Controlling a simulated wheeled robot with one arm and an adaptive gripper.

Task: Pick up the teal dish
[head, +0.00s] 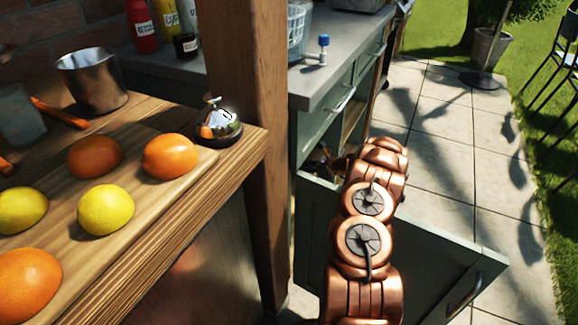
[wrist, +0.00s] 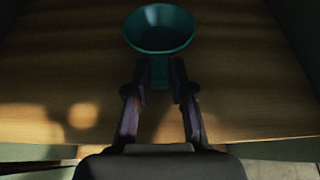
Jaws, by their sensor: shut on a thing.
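The teal dish (wrist: 160,30) shows in the wrist view at the top centre, a round bowl on a narrow stem or foot. My gripper (wrist: 160,84) is shut on the dish's lower stem, with one finger on each side. A wooden shelf board lies below and behind the dish; I cannot tell whether the dish touches it. In the head view my copper arm reaches into the open cabinet (head: 340,185), and the dish is hidden there.
The cabinet door (head: 420,250) hangs open to the right of my arm. A wooden post (head: 252,150) stands to the left. The wooden counter (head: 200,215) holds oranges, lemons, a metal cup (head: 92,80) and a bell (head: 218,122). Paving (head: 450,130) lies clear at right.

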